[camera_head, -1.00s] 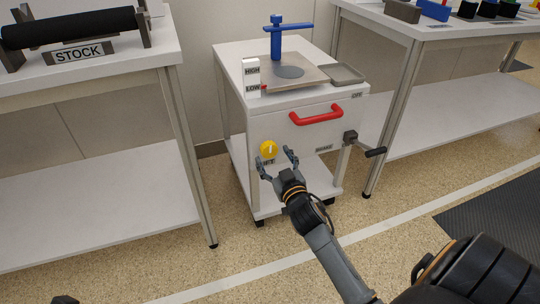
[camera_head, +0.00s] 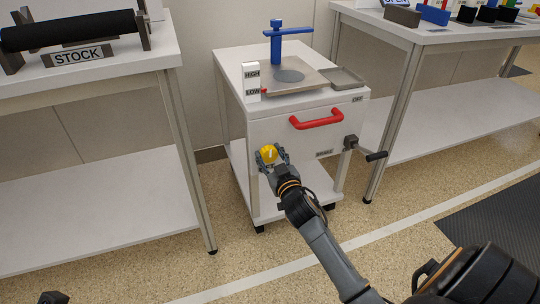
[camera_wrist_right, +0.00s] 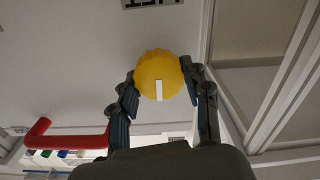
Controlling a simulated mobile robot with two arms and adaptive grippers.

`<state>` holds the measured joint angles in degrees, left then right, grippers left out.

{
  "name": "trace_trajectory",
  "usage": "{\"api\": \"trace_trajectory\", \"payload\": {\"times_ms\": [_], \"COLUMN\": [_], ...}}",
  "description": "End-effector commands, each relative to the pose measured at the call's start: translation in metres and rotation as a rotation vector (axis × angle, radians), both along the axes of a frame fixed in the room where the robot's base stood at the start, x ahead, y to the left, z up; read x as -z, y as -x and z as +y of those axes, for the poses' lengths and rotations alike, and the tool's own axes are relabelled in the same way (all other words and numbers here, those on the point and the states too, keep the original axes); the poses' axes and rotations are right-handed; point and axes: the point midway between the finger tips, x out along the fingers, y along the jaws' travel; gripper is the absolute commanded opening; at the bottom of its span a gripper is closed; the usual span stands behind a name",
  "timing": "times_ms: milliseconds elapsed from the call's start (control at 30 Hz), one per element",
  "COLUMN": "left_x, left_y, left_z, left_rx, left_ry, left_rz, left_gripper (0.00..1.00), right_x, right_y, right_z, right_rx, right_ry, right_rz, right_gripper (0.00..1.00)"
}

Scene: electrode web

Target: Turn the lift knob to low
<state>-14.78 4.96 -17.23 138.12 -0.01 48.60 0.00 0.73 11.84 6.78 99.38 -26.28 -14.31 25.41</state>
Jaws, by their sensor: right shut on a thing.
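The lift knob (camera_head: 268,153) is yellow with a white mark and sits on the front of the white cart (camera_head: 290,135). In the right wrist view the knob (camera_wrist_right: 160,72) has a scalloped rim and its white mark points toward the gripper's palm. My right gripper (camera_head: 272,158) is at the knob, with one finger on each side; its fingers (camera_wrist_right: 160,85) also show in the wrist view, shut on the knob. A HIGH/LOW scale (camera_head: 252,82) stands on the cart top, with a small red pointer at LOW. My left gripper (camera_head: 54,298) barely shows at the bottom left; its fingers cannot be made out.
A red handle (camera_head: 316,119) is on the cart front above and right of the knob. A black crank (camera_head: 364,150) sticks out at the cart's right. A blue post (camera_head: 277,45) stands on top. The STOCK table (camera_head: 100,95) is at left.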

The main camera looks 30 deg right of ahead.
Motion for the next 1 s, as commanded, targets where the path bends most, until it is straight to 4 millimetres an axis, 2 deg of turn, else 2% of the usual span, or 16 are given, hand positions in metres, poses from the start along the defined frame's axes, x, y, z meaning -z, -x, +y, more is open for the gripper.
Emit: {"api": "trace_trajectory", "payload": {"times_ms": [100,233,467,500,600,1000], "left_x": [-0.006,0.007,0.007,0.007,0.008,0.005], "left_y": [0.001,0.002,0.003,0.003,0.002,0.003], "left_z": [0.000,0.001,0.001,0.001,0.000,0.001], "left_rx": [0.000,0.002,0.002,0.002,0.002,0.002], "left_ry": [0.002,-0.004,-0.003,-0.004,-0.004,0.000], "left_rz": [-0.004,0.049,0.041,0.042,0.042,0.037], "left_gripper": [0.00,0.00,0.00,0.00,0.00,0.00], "right_x": [-0.002,-0.002,0.000,0.000,0.000,0.000], "right_y": [0.000,0.000,0.000,0.000,0.000,0.005], "right_z": [0.001,0.001,0.001,0.001,0.001,0.002], "right_rx": [0.000,0.000,0.000,0.000,0.000,0.000], "right_ry": [0.023,0.064,0.070,0.070,0.069,0.067], "right_rz": [0.006,0.015,0.015,0.015,0.016,0.015], "right_gripper": [0.15,0.15,0.15,0.51,0.70,0.70]}}
